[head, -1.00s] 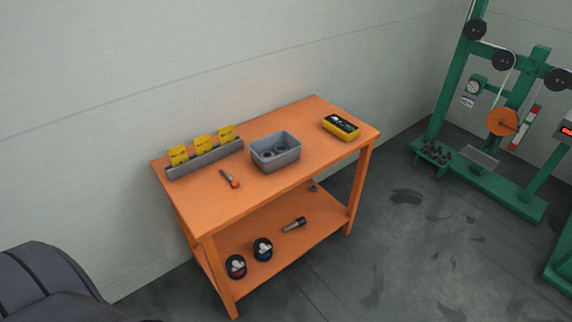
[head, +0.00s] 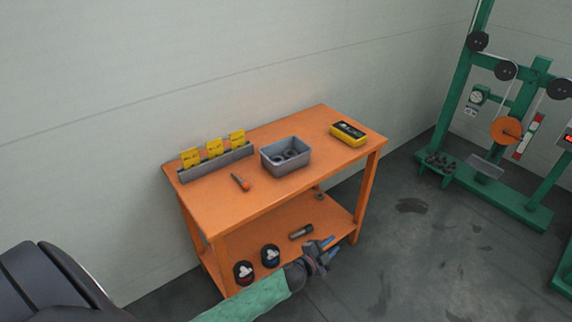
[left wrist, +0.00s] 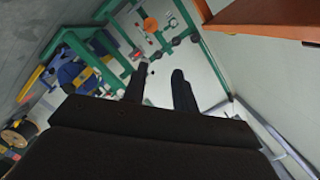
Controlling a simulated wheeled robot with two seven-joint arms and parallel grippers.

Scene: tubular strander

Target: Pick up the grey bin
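The grey bin (head: 286,160) stands upright on the top of the orange table (head: 240,195). Several dark round parts lie inside it. My left gripper (head: 328,246) shows in the head view, in front of the table and lower than its top, well apart from the bin. In the left wrist view its two dark fingers (left wrist: 160,85) stand apart with nothing between them. The bin is not seen in the left wrist view. My right gripper is not in view.
On the tabletop are a rack with yellow cards (head: 215,162), an orange-handled tool (head: 240,182) and a yellow-black device (head: 348,134). The lower shelf holds two dark round items (head: 257,264) and a cylinder (head: 301,232). A green machine (head: 500,195) stands at the right.

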